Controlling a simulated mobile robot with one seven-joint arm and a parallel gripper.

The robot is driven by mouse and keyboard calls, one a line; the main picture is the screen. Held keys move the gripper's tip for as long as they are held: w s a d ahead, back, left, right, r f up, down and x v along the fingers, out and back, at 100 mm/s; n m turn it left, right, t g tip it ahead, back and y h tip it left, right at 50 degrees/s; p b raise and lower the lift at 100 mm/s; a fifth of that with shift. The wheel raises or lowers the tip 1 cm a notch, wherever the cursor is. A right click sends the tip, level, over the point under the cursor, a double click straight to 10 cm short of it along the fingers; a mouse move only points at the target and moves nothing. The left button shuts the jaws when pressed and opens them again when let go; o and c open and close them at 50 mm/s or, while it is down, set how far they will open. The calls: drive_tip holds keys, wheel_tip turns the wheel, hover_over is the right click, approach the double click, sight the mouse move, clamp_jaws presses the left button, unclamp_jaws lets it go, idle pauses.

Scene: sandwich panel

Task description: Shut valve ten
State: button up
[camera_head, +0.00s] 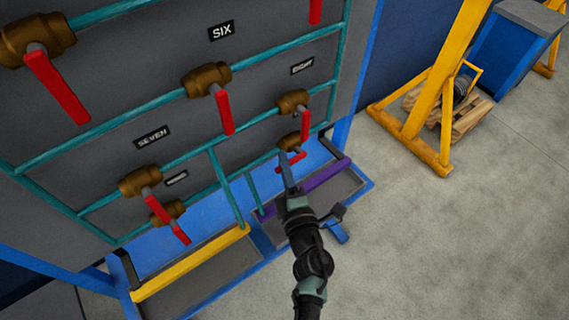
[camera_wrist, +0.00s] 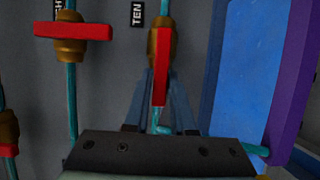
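Valve ten is a brass valve (camera_wrist: 160,42) with a red handle (camera_wrist: 161,68), beside the label TEN (camera_wrist: 138,13) in the wrist view. Its handle lies along its teal pipe. In the head view, the brass body (camera_head: 289,142) and red handle (camera_head: 296,159) sit low at the panel's right end. My gripper (camera_wrist: 161,85) reaches the handle, with one blue-grey finger on each side of it. The fingers look spread, with narrow gaps to the handle; contact is not clear. In the head view, my gripper (camera_head: 285,160) partly covers the handle.
The neighbouring valve (camera_wrist: 70,40) has its red handle across its pipe. Several other red-handled valves, such as one (camera_head: 207,78) near SIX, fill the panel. A purple bar (camera_head: 325,174) and yellow bar (camera_head: 190,264) edge trays below. Open floor (camera_head: 440,240) lies to the right.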

clamp_jaws()
idle(1.1)
